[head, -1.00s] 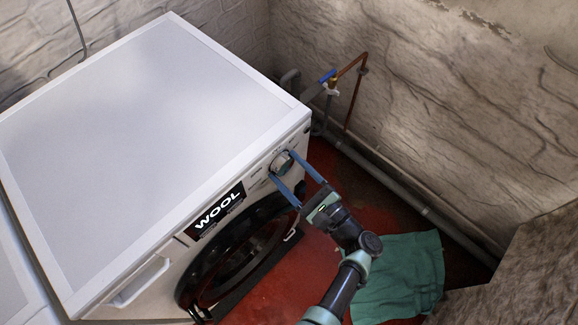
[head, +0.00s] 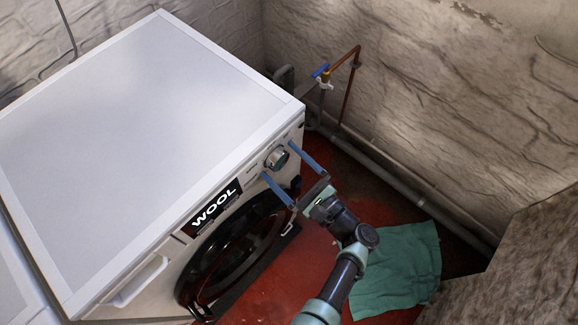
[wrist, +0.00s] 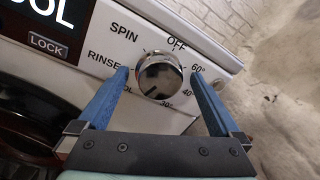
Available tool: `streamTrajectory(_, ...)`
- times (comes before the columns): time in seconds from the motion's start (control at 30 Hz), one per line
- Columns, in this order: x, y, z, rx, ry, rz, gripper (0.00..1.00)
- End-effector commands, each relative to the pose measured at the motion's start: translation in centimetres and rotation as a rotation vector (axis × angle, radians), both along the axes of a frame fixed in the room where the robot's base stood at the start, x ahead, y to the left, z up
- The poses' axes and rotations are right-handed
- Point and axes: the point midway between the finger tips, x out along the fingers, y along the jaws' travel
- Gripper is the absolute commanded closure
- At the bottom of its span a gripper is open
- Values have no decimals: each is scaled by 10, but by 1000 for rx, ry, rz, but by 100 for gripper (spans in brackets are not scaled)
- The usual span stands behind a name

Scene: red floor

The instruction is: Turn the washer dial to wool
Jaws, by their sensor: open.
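The washer dial (head: 277,157) is a round chrome knob on the front panel of the white washer (head: 130,130). It also shows in the wrist view (wrist: 160,76), ringed by labels such as SPIN, OFF, RINSE and 60°. The black display (head: 214,208) left of the dial reads WOOL. My gripper (head: 278,158) is open, with its two blue fingers spread wide on either side of the dial. In the wrist view my gripper (wrist: 159,72) shows gaps between the fingers and the knob. The label below left of the knob is partly hidden by a finger.
The black round door (head: 235,255) is below the panel. A copper pipe with a blue valve (head: 322,71) stands behind the washer by the wall. A green cloth (head: 400,265) lies on the red floor at right. Stone walls close the back and right.

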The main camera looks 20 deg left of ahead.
Motion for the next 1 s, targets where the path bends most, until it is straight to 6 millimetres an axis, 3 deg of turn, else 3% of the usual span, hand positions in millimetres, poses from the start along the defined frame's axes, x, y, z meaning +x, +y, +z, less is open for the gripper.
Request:
streamTrajectory(0.27, -4, -11, -1, 0, 0, -2, 0)
streamTrajectory(0.7, -42, -93, -6, 0, 0, -5, 0)
streamTrajectory(1.0, -54, -117, -6, -1, 0, 0, 0)
